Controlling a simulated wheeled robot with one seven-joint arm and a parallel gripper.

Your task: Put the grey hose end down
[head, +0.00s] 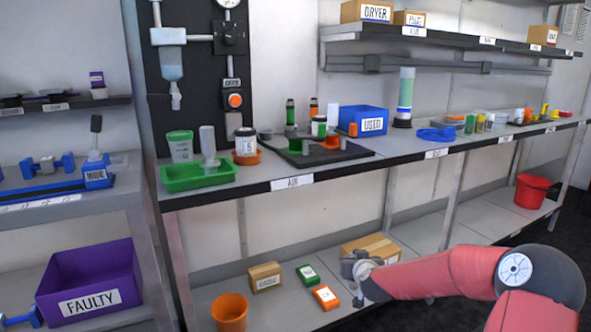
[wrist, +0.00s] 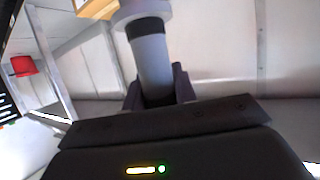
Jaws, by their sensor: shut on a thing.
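My gripper (head: 352,268) is low in front of the bench, in front of the lower shelf in the head view. In the wrist view my gripper (wrist: 159,88) is shut on the grey hose end (wrist: 152,62), a grey cylinder with a black band and a wider pale collar. The hose end stands out from between the fingers, and its lower part is hidden by them. In the head view it is too small to tell apart from the gripper. I cannot tell whether it touches anything.
A cardboard box (head: 377,244) is just behind my gripper on the lower shelf. Orange (head: 326,297) and green (head: 307,273) small boxes, a small brown box (head: 265,277) and an orange cup (head: 230,312) are to its left. A red bucket (head: 531,191) is far right. The shelf between has free room.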

